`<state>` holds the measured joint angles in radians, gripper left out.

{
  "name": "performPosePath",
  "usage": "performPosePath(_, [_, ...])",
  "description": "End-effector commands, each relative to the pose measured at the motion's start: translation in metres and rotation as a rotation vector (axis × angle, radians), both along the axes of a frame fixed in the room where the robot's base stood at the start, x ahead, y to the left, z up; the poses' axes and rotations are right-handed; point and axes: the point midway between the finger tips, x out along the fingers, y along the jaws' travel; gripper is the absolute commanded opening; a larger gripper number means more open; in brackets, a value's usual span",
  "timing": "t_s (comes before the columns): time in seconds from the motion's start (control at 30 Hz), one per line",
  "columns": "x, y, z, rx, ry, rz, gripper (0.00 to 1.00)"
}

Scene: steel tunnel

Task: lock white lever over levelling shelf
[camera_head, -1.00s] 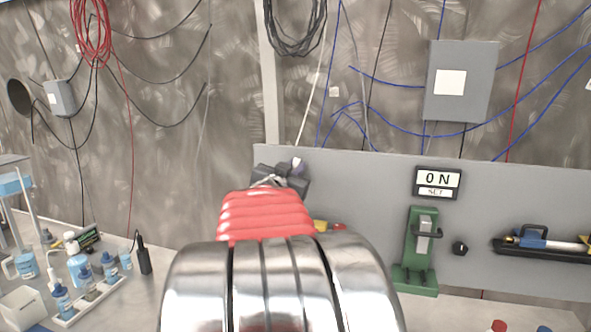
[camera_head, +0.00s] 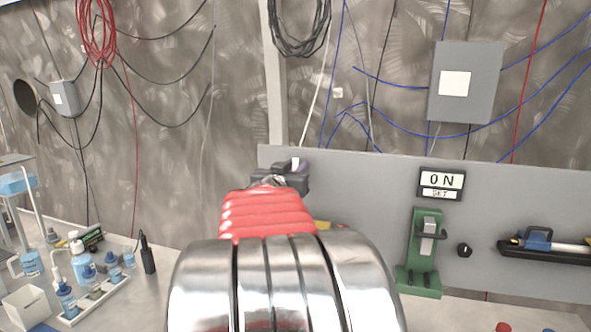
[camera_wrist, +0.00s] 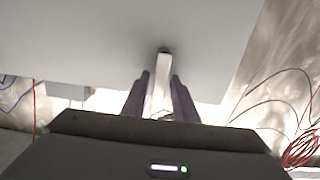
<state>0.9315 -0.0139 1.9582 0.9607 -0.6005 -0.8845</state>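The white lever (camera_wrist: 160,88) stands out from a pale grey panel (camera_wrist: 80,35) in the wrist view, with a dark piece at its far end. The two dark fingers of my gripper (camera_wrist: 160,92) lie on either side of it. Any gap between fingers and lever is too small to judge, so I cannot tell whether they press on it. In the head view the lever's white tip (camera_head: 295,164) shows at my gripper (camera_head: 282,177), above the red sleeve of my arm, which hides what is below. I cannot make out a levelling shelf.
On the grey panel (camera_head: 350,185) are an ON/SET display (camera_head: 441,183), a green bracket (camera_head: 425,250), a black knob (camera_head: 464,250) and a blue-handled tool (camera_head: 540,240). Bottles (camera_head: 80,265) and a black handheld device (camera_head: 147,254) stand on the bench at the left.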

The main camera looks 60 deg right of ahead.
Motion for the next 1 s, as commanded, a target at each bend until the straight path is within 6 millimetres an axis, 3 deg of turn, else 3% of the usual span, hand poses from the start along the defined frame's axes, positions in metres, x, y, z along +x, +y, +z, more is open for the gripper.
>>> performPosePath(0.47, [-0.001, 0.005, 0.000, 0.000, -0.001, 0.000, 0.33])
performPosePath(1.0, [-0.011, 0.071, 0.000, -0.001, -0.002, 0.001, 0.33])
